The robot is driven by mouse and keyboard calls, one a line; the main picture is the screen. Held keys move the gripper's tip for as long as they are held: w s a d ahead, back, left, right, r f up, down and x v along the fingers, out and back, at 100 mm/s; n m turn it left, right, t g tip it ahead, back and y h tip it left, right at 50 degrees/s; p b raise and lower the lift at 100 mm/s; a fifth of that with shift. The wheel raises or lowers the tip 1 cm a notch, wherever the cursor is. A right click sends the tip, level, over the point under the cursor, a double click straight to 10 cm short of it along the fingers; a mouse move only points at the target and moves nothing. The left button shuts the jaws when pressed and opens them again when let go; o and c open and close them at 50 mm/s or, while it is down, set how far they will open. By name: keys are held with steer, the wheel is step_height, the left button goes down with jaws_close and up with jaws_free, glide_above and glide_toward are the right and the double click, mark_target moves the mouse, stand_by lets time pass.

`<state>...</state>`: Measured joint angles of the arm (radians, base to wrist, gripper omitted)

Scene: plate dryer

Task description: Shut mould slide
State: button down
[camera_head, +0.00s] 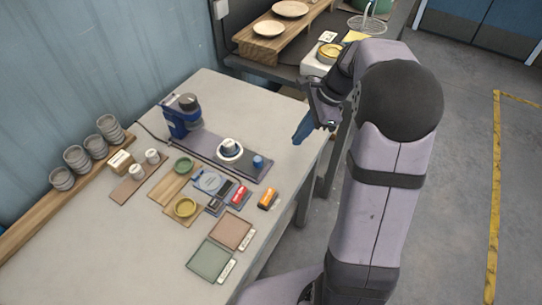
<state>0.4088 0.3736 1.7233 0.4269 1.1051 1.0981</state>
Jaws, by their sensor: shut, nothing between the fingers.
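A blue machine (182,117) with a dark top stands on the table. A long grey base (205,146) runs from it toward the right. On this base sits a round white part (230,149) that looks like the mould, with a small blue knob (258,161) at the base's right end. The white part is apart from the blue machine, out along the base.
The table (120,230) holds small dishes (185,207), an orange block (268,199), a green mat (212,258) and a brown mat (232,231). Stacked cups (108,128) line a wooden shelf on the left. A bench with plates (290,8) stands behind. Bare tabletop lies between gripper and base.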

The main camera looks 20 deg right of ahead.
steer(key=shift+s+a+m, duration=0.1)
steer(key=shift+s+m, duration=0.1)
steer(key=shift+m, duration=0.8)
steer(key=p+x, duration=0.2)
steer(key=x, duration=0.8)
steer(key=shift+s+a+f, duration=0.1)
steer(key=shift+a, duration=0.05)
steer(key=shift+w+a+p, duration=0.2)
steer(key=shift+a+p, duration=0.2)
steer(key=shift+a, duration=0.15)
steer(key=shift+w+a+p, duration=0.2)
steer(key=shift+a+p, duration=0.2)
steer(key=shift+a, duration=0.1)
steer(key=shift+w+a, duration=0.25)
steer(key=shift+a, duration=0.4)
